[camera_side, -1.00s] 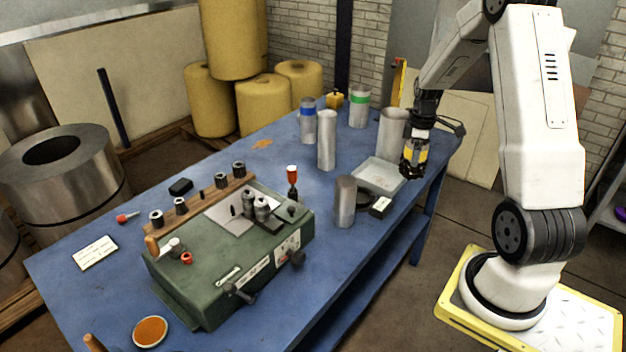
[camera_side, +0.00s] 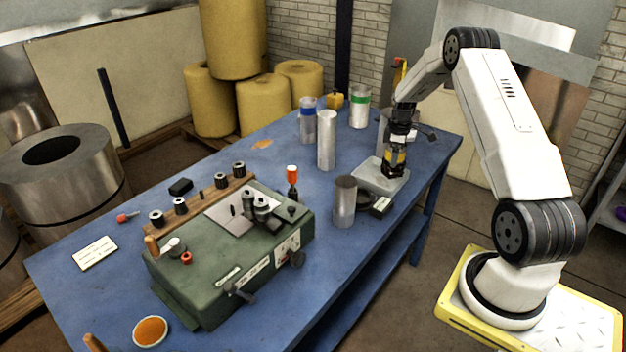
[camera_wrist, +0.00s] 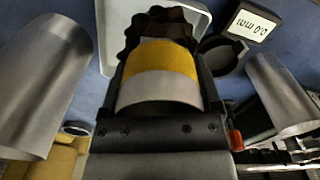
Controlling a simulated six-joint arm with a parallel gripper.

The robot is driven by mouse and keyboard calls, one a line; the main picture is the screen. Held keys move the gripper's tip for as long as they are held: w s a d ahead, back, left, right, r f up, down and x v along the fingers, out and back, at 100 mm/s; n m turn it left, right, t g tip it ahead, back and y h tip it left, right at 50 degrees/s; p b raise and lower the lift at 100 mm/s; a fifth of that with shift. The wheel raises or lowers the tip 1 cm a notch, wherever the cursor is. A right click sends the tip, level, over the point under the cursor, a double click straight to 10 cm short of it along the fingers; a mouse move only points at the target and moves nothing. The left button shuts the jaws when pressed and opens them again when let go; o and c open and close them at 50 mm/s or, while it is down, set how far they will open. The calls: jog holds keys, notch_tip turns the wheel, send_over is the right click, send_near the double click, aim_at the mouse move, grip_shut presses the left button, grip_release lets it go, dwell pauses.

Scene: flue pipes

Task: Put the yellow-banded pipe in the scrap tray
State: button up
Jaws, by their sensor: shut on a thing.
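The yellow-banded pipe (camera_side: 394,159) is held upright in my gripper (camera_side: 394,168). In the wrist view its yellow band (camera_wrist: 160,60) and pale metal end show between the dark jaws (camera_wrist: 160,30). The scrap tray (camera_side: 370,178) is a shallow grey tray on the blue bench, and its rim also shows in the wrist view (camera_wrist: 203,30). My gripper is over the right part of the tray, with the pipe low.
A plain pipe (camera_side: 344,203) stands in front of the tray, and a tall plain pipe (camera_side: 326,140) stands left of it. Behind are a blue-banded pipe (camera_side: 307,122) and a green-banded pipe (camera_side: 359,108). A wide pipe (camera_side: 383,124) is partly hidden behind my arm.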

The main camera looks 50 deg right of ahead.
jog(key=shift+w+d+f, duration=0.35)
jog(key=shift+w+f, duration=0.05)
jog(key=shift+f, duration=0.15)
jog(key=shift+w+d+f, duration=0.1)
jog(key=shift+f, duration=0.85)
jog(key=shift+w+d+f, duration=0.1)
jog(key=shift+f, duration=0.8)
jog(key=shift+f, duration=0.15)
jog(key=o, duration=1.1)
notch_tip(320, 180, up, 12)
jog(key=shift+r, duration=0.2)
